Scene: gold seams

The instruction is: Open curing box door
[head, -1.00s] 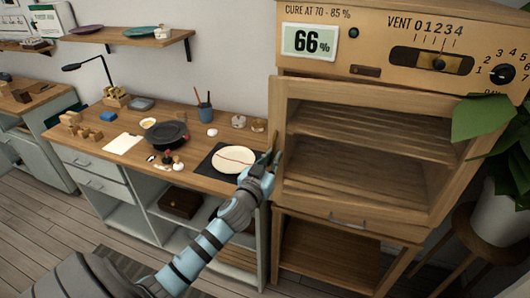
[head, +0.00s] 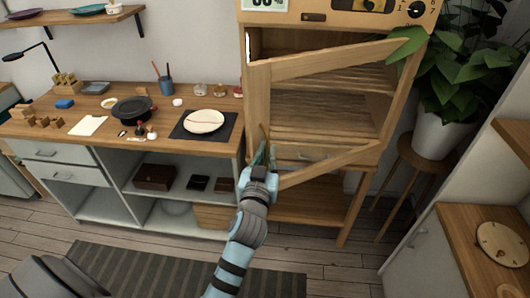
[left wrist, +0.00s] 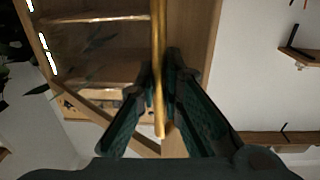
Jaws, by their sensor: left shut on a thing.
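The curing box (head: 315,18) is a wooden cabinet with shelves. Its framed door (head: 258,100) stands partly open, with its left edge swung out toward me and its right side still by the cabinet. The brass door handle (head: 262,133) is an upright bar on that left edge. My left gripper (head: 263,158) is shut on the handle near its lower part. In the left wrist view, the golden handle (left wrist: 158,30) runs between the dark fingers of my left gripper (left wrist: 160,80). My right gripper is not in view.
A workbench (head: 100,150) with a plate (head: 204,121) on a dark mat stands left of the box. A potted plant (head: 440,130) on a stool is close to the door's right side. A counter (head: 470,240) is at the lower right. Floor in front of the box is open.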

